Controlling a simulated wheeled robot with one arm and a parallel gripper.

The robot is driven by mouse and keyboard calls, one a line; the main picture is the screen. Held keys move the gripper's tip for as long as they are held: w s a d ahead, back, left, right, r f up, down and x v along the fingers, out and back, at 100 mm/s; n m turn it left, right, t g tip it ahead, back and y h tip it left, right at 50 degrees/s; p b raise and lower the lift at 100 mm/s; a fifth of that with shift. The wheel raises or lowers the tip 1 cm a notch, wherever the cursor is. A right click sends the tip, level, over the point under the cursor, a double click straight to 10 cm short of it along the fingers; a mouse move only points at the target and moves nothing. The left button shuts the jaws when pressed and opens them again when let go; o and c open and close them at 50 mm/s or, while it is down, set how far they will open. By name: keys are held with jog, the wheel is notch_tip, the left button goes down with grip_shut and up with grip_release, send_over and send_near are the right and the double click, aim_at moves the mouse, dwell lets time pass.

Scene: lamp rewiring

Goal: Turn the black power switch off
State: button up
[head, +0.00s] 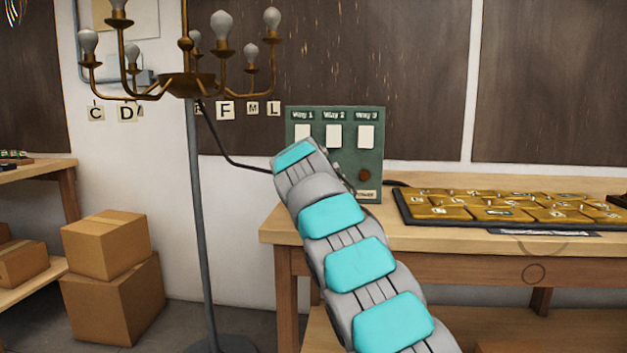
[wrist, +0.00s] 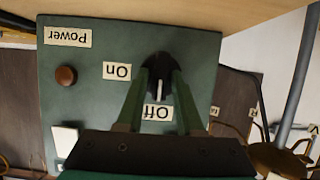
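The black power switch (wrist: 158,67) is a round knob on the green control panel (wrist: 200,42). In the wrist view, which shows the panel upside down, the knob's white pointer line lies toward the "Off" label (wrist: 157,113), not toward the "On" label (wrist: 117,71). My gripper (wrist: 161,78) has one finger on each side of the knob, with the fingers apart. Whether they press on it cannot be told. In the head view the panel (head: 372,150) stands on the workbench, and my arm hides the switch and the gripper.
A brown round light (wrist: 66,76) sits beside the "Power" label on the panel. A brass chandelier (head: 187,84) hangs on a grey stand to the left. A tray of yellow tiles (head: 480,208) lies on the bench (head: 420,235) at right. Cardboard boxes (head: 110,290) stand at lower left.

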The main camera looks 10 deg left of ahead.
jog(key=shift+o, duration=1.1)
jog(key=shift+s, duration=0.1)
jog(key=b+v, duration=0.1)
jog(key=v, duration=0.6)
jog(key=shift+s+b, duration=0.3)
jog(key=shift+b, duration=0.1)
jog(key=shift+s+a+r, duration=0.1)
